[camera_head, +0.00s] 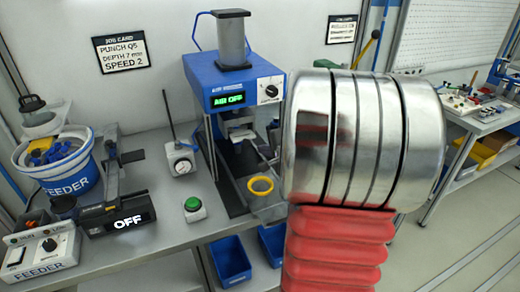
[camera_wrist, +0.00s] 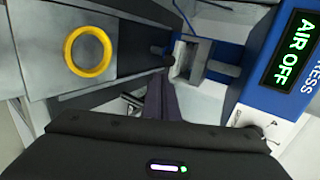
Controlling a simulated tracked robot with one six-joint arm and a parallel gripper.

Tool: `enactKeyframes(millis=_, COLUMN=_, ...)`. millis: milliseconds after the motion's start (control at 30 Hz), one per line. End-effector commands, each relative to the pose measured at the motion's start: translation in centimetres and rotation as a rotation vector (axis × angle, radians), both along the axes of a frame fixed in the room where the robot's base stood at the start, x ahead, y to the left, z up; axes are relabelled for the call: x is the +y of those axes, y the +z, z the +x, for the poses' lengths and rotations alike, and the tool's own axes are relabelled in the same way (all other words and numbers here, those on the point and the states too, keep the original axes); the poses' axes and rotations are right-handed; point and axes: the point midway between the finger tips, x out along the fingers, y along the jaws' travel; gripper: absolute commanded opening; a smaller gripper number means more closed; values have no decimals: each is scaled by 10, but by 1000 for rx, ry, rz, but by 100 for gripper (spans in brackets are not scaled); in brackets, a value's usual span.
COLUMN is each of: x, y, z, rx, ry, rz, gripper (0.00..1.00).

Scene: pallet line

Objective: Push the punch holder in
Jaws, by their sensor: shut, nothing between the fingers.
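The press (camera_head: 232,90) stands on the bench with a blue head reading AIR OFF. What looks like the punch holder, a grey metal block with a square opening (camera_wrist: 190,62), sits under the press head; the head view shows it small (camera_head: 240,133). I cannot tell how far in it sits. My gripper (camera_wrist: 161,88) is shut and empty, its dark fingertips just short of the block in the wrist view. In the head view my arm hides most of the gripper.
A yellow ring (camera_head: 260,186) lies at the front of the press. A green button (camera_head: 193,205) and a dial gauge stand (camera_head: 181,160) are left of the press. A blue feeder bowl (camera_head: 58,165) and a unit reading OFF are farther left. Blue bins (camera_head: 230,262) hang below.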

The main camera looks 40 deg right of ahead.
Motion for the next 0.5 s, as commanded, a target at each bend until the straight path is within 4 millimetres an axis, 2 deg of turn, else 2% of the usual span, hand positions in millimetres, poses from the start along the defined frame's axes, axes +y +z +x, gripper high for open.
enactKeyframes(millis=300, x=10, y=20, z=-32, rx=0, ry=-1, rz=-2, gripper=0)
enactKeyframes(millis=500, x=14, y=28, z=-44, rx=-1, ry=0, rz=-2, gripper=0)
